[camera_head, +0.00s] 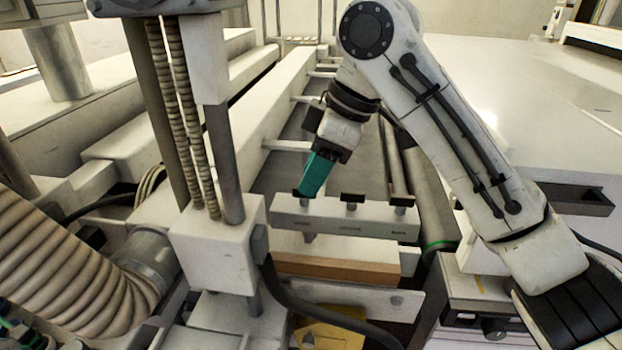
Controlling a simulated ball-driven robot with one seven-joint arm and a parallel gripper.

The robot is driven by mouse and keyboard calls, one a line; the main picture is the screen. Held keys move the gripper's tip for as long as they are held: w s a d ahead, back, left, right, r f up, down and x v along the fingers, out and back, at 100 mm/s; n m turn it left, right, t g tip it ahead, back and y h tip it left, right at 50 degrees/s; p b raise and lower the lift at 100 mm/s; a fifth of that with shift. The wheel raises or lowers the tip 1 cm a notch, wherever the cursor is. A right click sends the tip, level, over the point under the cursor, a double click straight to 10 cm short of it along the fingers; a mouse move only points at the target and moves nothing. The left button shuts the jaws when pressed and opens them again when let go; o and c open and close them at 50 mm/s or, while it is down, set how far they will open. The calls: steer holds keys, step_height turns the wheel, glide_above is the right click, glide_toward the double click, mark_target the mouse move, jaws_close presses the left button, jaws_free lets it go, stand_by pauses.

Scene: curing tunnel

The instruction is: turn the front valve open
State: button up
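A pale manifold bar (345,222) lies across the lower middle of the view. Three small black T-shaped valve handles stand on it: a left one (299,193), a middle one (352,198) and a right one (402,202). I cannot tell which of them is the front valve. My gripper (307,193), with teal fingers, points down at the left handle and partly hides it. I cannot tell whether the fingers touch it, or whether they are open or shut.
A white vertical post with a block (217,245) and ribbed hoses stands left of the bar. A large ribbed duct (65,260) fills the lower left. A black hose (300,310) curves below the bar. A broad white surface (530,100) lies at the right.

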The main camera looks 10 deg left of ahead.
steer(key=shift+x, duration=0.85)
jaws_close()
